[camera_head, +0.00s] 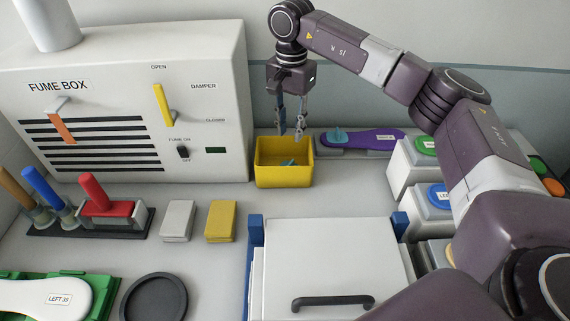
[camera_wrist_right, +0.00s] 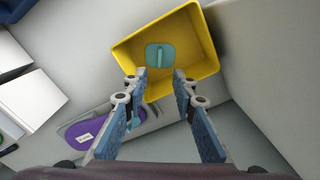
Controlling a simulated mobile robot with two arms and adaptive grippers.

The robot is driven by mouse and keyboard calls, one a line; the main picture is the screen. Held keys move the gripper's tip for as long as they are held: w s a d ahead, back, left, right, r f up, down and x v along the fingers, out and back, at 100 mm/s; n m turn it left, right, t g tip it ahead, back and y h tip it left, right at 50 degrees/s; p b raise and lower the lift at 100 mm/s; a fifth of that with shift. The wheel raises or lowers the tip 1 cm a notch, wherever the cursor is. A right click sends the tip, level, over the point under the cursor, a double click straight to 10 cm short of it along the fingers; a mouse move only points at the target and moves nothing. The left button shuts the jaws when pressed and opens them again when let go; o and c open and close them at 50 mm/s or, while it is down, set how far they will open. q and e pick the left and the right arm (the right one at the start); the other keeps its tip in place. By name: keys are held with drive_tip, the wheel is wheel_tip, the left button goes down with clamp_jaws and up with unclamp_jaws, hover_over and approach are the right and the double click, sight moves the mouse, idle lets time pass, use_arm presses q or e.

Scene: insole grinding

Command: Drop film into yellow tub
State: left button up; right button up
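The yellow tub (camera_head: 284,178) stands on the bench just right of the fume box. It also shows in the right wrist view (camera_wrist_right: 203,40). A small teal film (camera_wrist_right: 160,56) with a raised tab lies inside the tub; only part of the film (camera_head: 288,162) shows in the head view. My right gripper (camera_head: 290,134) hangs just above the tub, pointing down. In the right wrist view its fingers (camera_wrist_right: 160,75) are apart with nothing between them, and the film lies beyond the tips. My left gripper is out of view.
A purple insole (camera_head: 372,140) with a teal piece (camera_head: 338,136) on it lies right of the tub. The fume box (camera_head: 125,100) stands left. A white lidded box (camera_head: 330,262) with a dark handle stands in front. Grey (camera_head: 178,220) and yellow blocks (camera_head: 220,220) lie nearby.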

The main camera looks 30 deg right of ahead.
wheel_tip(320, 180, up, 8)
drive_tip(key=shift+r, duration=0.2)
idle(0.4)
